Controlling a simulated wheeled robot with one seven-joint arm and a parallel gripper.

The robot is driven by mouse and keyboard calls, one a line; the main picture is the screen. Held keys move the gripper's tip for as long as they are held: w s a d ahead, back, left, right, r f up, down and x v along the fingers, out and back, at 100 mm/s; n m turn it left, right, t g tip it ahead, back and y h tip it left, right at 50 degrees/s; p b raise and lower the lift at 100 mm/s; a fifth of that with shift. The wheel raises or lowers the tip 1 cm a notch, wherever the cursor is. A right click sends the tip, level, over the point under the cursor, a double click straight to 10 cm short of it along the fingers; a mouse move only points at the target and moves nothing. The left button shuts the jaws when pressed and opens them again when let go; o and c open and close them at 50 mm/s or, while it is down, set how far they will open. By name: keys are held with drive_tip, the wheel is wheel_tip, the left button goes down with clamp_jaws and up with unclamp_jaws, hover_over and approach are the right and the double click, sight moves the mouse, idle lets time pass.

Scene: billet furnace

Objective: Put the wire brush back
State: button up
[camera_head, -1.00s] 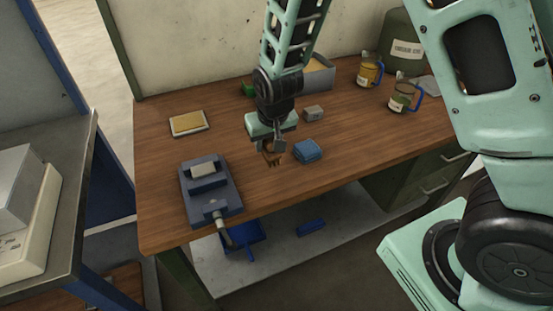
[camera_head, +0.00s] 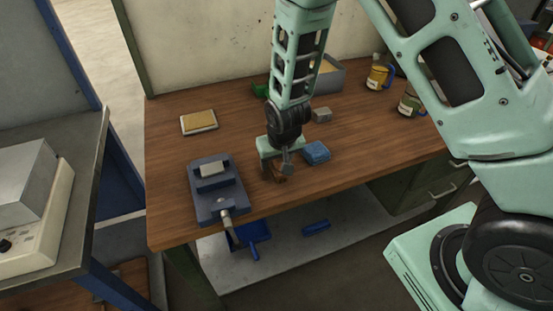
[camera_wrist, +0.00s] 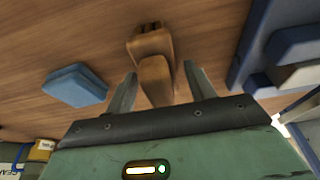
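A brown wooden piece, which looks like the wire brush (camera_wrist: 152,45), lies on the wooden workbench (camera_head: 345,170) near its front edge. In the wrist view its near part reaches between the fingers of my gripper (camera_wrist: 160,72). The fingers are apart, with a visible gap on each side of the wood. In the head view my gripper (camera_head: 279,168) is low over the bench and partly hides the brush (camera_head: 279,178). The bristles cannot be made out clearly.
A blue block (camera_head: 316,153) lies just right of the gripper. A dark blue vise-like device (camera_head: 217,190) stands to the left. A yellow pad (camera_head: 199,122), a grey block (camera_head: 321,115), an open box (camera_head: 330,78) and mugs (camera_head: 410,104) stand farther back.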

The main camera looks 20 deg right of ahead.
drive_tip(key=v, duration=1.2)
drive_tip(key=s+a+r+n+g, duration=0.1)
drive_tip(key=s+a+r+n, duration=0.1)
drive_tip(key=s, duration=0.6)
drive_tip(key=s+a+r+n+g, duration=0.1)
drive_tip(key=s+a+r+n, duration=0.1)
drive_tip(key=s, duration=0.6)
drive_tip(key=s+a+r+n+g, duration=0.1)
drive_tip(key=s+a+r+n, duration=0.1)
drive_tip(key=s, duration=0.6)
wheel_tip(320, 180, up, 3)
drive_tip(key=shift+a+f+n+y+b, duration=0.15)
drive_tip(key=shift+n+y+b, duration=0.15)
drive_tip(key=shift+n, duration=0.6)
